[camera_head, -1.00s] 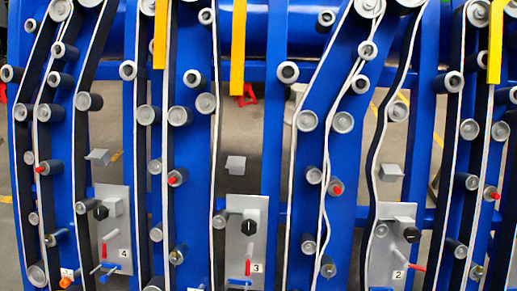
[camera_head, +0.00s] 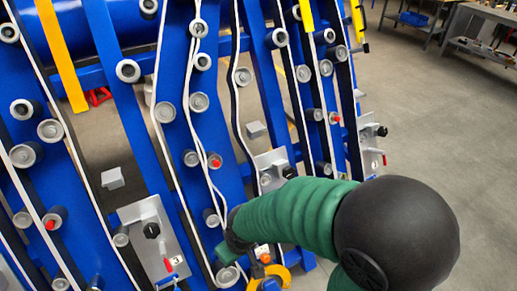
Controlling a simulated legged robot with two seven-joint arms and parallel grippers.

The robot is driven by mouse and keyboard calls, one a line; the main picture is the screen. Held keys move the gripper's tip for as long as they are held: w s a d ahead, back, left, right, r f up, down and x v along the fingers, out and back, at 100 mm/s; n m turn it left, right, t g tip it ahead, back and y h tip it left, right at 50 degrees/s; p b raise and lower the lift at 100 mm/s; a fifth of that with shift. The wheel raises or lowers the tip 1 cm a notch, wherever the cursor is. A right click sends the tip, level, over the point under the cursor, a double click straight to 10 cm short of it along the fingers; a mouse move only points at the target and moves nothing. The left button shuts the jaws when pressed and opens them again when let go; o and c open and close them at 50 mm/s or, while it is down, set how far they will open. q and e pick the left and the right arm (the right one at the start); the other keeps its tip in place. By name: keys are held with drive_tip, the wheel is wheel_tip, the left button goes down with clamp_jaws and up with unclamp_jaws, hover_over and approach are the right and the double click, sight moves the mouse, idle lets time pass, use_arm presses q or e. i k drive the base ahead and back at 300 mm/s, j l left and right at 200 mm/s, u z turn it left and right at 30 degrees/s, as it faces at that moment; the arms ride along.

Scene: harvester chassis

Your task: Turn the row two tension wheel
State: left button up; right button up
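The row two panel (camera_head: 266,160) is a grey plate right of centre, with a black knob (camera_head: 288,172) near its top. Its lower part, including its number and red handle, is hidden behind my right arm's green sleeve. I cannot tell which part of the row is the tension wheel. My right arm comes in from the right, crossing in front of the row. My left gripper is out of view.
The row three panel (camera_head: 145,238) with its own knob and red handle stands lower left. Another panel (camera_head: 372,147) stands farther right. Blue posts, rollers and white-edged belts fill the left. Open grey floor (camera_head: 440,130) lies right, with workbenches (camera_head: 485,30) behind.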

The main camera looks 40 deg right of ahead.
sight(289, 172)
drive_tip(key=z, duration=1.65)
